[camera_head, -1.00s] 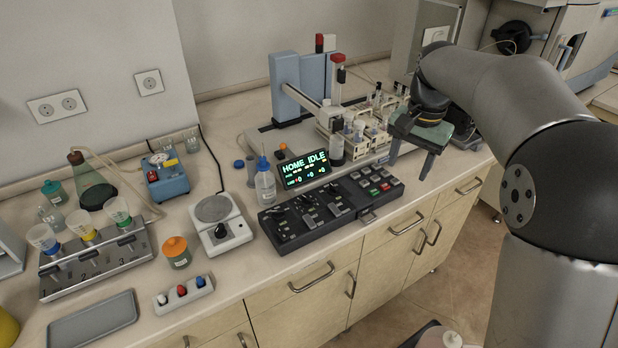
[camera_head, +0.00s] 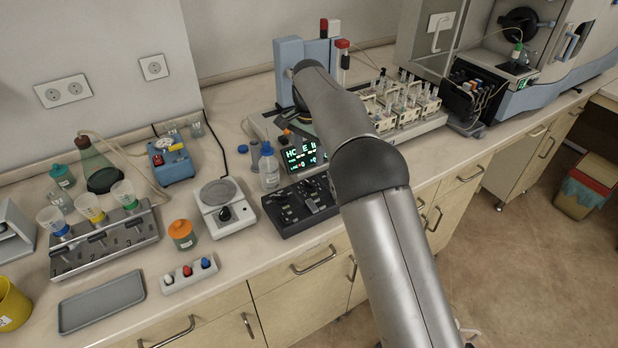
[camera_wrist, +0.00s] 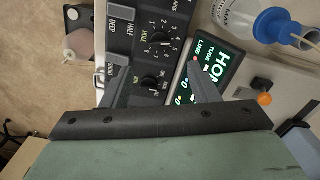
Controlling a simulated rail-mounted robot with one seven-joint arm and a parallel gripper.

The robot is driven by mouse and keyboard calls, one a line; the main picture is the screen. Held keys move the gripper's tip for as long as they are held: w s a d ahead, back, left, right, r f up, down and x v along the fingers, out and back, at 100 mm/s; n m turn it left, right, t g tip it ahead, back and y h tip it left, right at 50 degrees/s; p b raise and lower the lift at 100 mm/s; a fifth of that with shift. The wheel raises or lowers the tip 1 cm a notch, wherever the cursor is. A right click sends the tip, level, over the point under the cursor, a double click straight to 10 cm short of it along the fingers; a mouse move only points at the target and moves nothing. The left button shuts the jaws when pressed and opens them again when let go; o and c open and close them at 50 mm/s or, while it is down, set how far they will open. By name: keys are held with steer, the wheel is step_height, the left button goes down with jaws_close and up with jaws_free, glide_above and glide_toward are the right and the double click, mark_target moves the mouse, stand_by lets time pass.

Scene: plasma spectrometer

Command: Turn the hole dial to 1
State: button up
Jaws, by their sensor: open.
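The black control panel (camera_head: 297,208) lies on the bench, its right part hidden behind my arm in the head view. In the wrist view the panel (camera_wrist: 137,60) appears turned sideways. The hole dial (camera_wrist: 160,38) is a black knob beside the "HOLE" label with numbers around it; I cannot tell which number its pointer marks. A second black knob (camera_wrist: 150,82) sits nearer the gripper. My gripper (camera_wrist: 153,68) is open and empty over the panel, its fingers on either side of the second knob in the picture. The head view hides the gripper behind the arm.
The green-lit display (camera_head: 301,156) stands behind the panel. A wash bottle (camera_head: 268,168) with a blue cap stands next to it, and a white hotplate (camera_head: 223,208) is to the left. Vial racks (camera_head: 405,105) stand to the right of my arm.

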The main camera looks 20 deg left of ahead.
mark_target(309, 182)
step_height(309, 182, down, 10)
steer(key=shift+r+p, duration=0.15)
steer(key=shift+p, duration=0.65)
steer(key=c, duration=1)
